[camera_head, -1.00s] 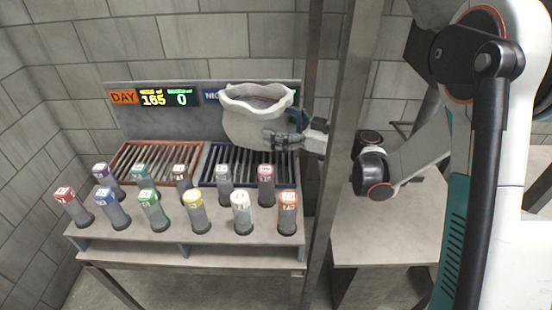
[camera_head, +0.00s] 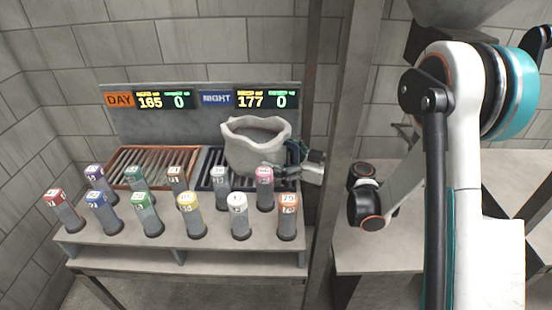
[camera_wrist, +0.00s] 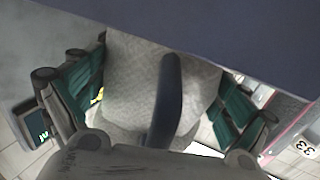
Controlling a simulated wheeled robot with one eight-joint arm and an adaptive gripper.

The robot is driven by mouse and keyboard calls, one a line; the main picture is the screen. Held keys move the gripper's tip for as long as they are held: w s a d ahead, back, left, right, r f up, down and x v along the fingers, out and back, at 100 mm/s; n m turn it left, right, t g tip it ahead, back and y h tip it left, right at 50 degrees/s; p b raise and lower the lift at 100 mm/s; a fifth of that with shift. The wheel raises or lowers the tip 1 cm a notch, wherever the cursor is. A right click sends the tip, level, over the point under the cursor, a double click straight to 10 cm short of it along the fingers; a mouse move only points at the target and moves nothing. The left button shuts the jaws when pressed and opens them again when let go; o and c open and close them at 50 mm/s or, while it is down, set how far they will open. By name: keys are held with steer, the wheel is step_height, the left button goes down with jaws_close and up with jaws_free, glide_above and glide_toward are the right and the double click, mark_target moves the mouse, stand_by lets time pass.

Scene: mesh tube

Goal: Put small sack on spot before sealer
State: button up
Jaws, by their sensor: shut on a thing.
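A small grey-white sack (camera_head: 249,150) with an open, wavy rim stands upright over the dark slatted rack under the NIGHT sign. My gripper (camera_head: 285,165) reaches in from the right and is shut on the sack's side. In the wrist view the pale sack (camera_wrist: 150,85) fills the space between my green-padded fingers (camera_wrist: 160,100), with a dark curved strip in front of it. I cannot tell whether the sack's bottom touches the rack. I cannot make out a sealer or a marked spot.
Several grey tubes with coloured, numbered caps (camera_head: 145,213) stand along the bench front (camera_head: 120,245). An orange slatted rack (camera_head: 150,165) lies left of the dark one (camera_head: 205,178).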

steer(key=o, duration=1.4)
steer(key=shift+d, duration=0.1)
